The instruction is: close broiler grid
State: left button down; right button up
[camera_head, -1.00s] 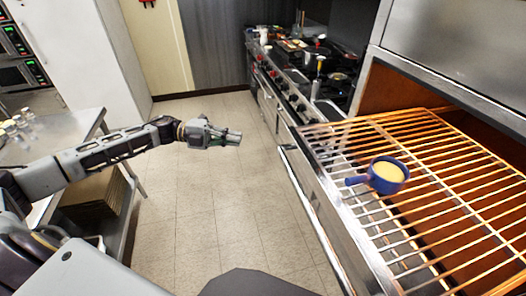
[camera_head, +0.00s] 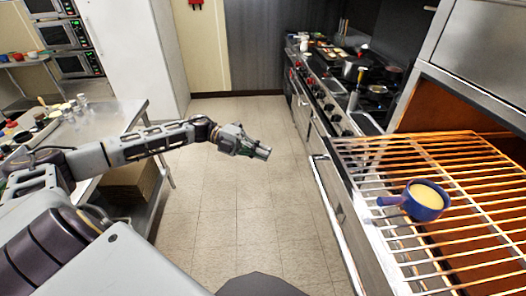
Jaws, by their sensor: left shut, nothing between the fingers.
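The broiler grid (camera_head: 403,168) is a rack of orange-lit metal bars at the right, pulled out from the broiler opening (camera_head: 447,110). A blue handled pot (camera_head: 424,201) with pale yellow contents sits on the grid. My left gripper (camera_head: 262,152) is shut and empty, held over the floor to the left of the grid and apart from it. My right gripper is not in view.
A stove line (camera_head: 330,95) with pans runs along the right wall beyond the grid. A steel table (camera_head: 110,118) with small items stands at the left, with a cardboard box (camera_head: 127,180) beneath. The tiled floor (camera_head: 235,200) between is clear.

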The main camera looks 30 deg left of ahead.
pick_arm(q)
jog(key=d, duration=0.2)
jog(key=p, duration=0.2)
send_near(311, 165)
jog(key=s+d, duration=0.2)
jog(key=d, duration=0.2)
jog(key=shift+w+d+f, duration=0.15)
jog(key=shift+w+d, duration=0.15)
jog(key=shift+w, duration=0.4)
jog(key=shift+w+d+f, duration=0.2)
jog(key=shift+w+d, duration=0.1)
jog(key=shift+w, duration=0.35)
jog(key=shift+w+d+f, duration=0.15)
jog(key=shift+w, duration=0.05)
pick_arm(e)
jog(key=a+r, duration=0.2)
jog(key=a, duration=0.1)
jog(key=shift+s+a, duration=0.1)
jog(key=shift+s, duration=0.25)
